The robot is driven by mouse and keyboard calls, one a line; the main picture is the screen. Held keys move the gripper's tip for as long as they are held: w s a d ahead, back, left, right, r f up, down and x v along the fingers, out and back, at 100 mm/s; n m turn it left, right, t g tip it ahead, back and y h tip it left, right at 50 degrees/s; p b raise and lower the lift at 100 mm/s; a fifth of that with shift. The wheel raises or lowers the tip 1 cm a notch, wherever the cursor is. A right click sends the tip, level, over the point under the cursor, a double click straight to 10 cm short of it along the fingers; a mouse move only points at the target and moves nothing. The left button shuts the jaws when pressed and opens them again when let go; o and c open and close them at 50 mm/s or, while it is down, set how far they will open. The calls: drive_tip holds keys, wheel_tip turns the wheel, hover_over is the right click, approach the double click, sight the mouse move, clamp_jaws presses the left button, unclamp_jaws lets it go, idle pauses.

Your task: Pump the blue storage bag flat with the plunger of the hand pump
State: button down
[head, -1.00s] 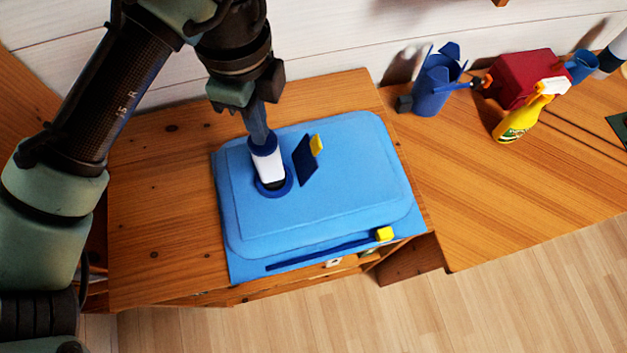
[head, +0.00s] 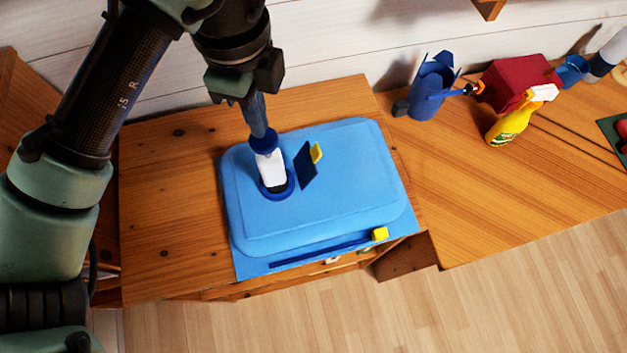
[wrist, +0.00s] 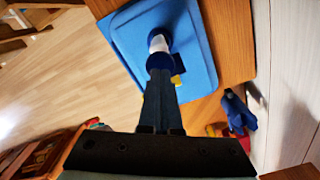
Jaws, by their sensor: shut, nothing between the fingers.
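The blue storage bag (head: 340,205) lies on the wooden cabinet top, still with a raised, cushion-like body. The hand pump (head: 271,170) stands on its left part, with a white body, a blue ring at its base and a dark blue plunger top (head: 264,142). My gripper (head: 261,132) is shut, pointing down, its fingertips at the plunger top. In the wrist view, my shut fingers (wrist: 159,75) cover part of the plunger top, and the white pump body (wrist: 159,43) shows beyond it. Whether the fingertips press on it, I cannot tell.
A dark blue flap with a yellow tab (head: 316,153) stands on the bag right of the pump. A yellow block (head: 380,234) sits at its front edge. On the right desk stand a blue holder (head: 431,90), a red box (head: 520,82) and a yellow spray bottle (head: 510,123).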

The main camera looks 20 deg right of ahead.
sight(264, 142)
drive_tip(key=shift+f+b, duration=2.2)
drive_tip(key=shift+f, duration=0.8)
wheel_tip(264, 142, up, 5)
drive_tip(key=p, duration=0.4)
drive_tip(key=shift+f, duration=0.1)
drive_tip(key=shift+f+b, duration=1.7)
drive_tip(key=shift+f, duration=0.8)
wheel_tip(264, 142, up, 5)
drive_tip(key=p, duration=0.5)
